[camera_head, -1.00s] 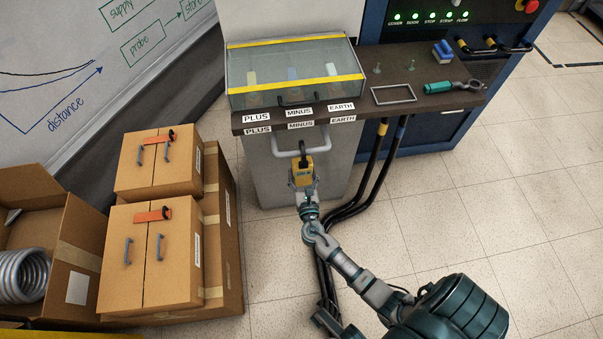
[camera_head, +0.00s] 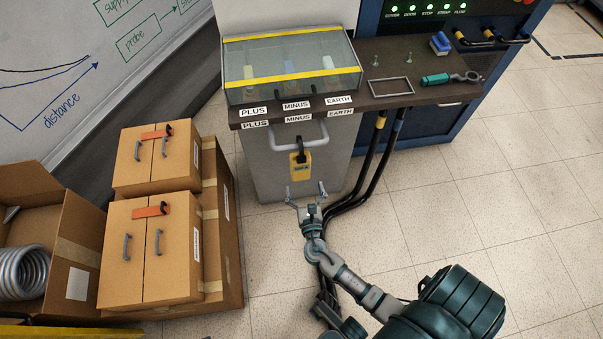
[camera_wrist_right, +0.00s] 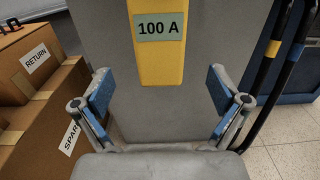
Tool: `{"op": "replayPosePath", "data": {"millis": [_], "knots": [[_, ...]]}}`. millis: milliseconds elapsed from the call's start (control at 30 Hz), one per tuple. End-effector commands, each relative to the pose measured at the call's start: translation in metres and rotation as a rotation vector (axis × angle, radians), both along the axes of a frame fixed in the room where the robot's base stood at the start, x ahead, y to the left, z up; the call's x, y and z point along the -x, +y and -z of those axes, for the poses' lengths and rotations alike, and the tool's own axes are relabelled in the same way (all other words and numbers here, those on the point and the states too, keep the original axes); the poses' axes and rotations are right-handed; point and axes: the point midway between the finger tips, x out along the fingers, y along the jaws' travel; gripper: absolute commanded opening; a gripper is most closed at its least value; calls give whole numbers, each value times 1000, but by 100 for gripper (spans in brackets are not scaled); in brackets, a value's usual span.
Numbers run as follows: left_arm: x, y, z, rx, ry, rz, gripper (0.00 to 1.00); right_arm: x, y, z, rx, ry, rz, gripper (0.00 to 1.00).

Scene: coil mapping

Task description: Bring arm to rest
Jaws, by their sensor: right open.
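My right gripper (camera_head: 307,192) is open and empty in front of the grey cabinet (camera_head: 262,167), a little below the yellow padlock-like tag (camera_head: 300,164). The tag hangs from the grey bar handle (camera_head: 318,135) by a dark loop. In the right wrist view its lower part (camera_wrist_right: 158,65) reads "100 A" and lies beyond the spread fingers (camera_wrist_right: 164,98), apart from them. My right arm (camera_head: 345,275) reaches in from the lower right. My left gripper is not in view.
Stacked cardboard boxes (camera_head: 150,245) stand left, beside an open box with a metal coil (camera_head: 28,272). The dark bench (camera_head: 425,70) carries a clear case (camera_head: 290,65), a frame (camera_head: 391,86) and a teal tool (camera_head: 440,79). Black cables (camera_head: 372,160) run down right of the cabinet. Floor at right is clear.

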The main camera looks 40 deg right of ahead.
Motion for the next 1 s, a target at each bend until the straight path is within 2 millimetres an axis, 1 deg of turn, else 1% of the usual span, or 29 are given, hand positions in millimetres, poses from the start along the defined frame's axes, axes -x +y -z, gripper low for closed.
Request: {"op": "replayPosePath", "data": {"millis": [33, 100, 233, 367, 567, 667, 733, 767, 833, 867, 900, 967, 1000], "knots": [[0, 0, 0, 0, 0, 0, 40, 10, 6, 1, -2, 3, 0, 98], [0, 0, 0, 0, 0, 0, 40, 20, 12, 1, 0, 2, -1, 98], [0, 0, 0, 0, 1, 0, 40, 32, 20, 0, 1, 1, 0, 98], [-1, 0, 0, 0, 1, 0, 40, 36, 23, 0, 0, 0, 0, 98], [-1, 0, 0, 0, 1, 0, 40, 37, 24, 0, -7, -2, -4, 98], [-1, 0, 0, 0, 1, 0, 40, 34, 36, 3, -115, -26, -62, 98], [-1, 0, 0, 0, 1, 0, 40, 31, 59, 6, -313, -70, -164, 98], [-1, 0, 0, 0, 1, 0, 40, 30, 74, 5, -432, -96, -223, 98], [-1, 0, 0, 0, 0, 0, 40, 32, 117, -7, -783, -173, -385, 98], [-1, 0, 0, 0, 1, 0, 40, 36, 138, -18, -958, -210, -463, 98], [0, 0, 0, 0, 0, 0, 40, 43, 165, -37, -1199, -259, -566, 98], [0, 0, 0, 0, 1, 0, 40, 59, 196, -74, -1539, -325, -711, 98], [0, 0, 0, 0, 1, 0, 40, 72, 210, -100, -1745, -361, -799, 98]]}}
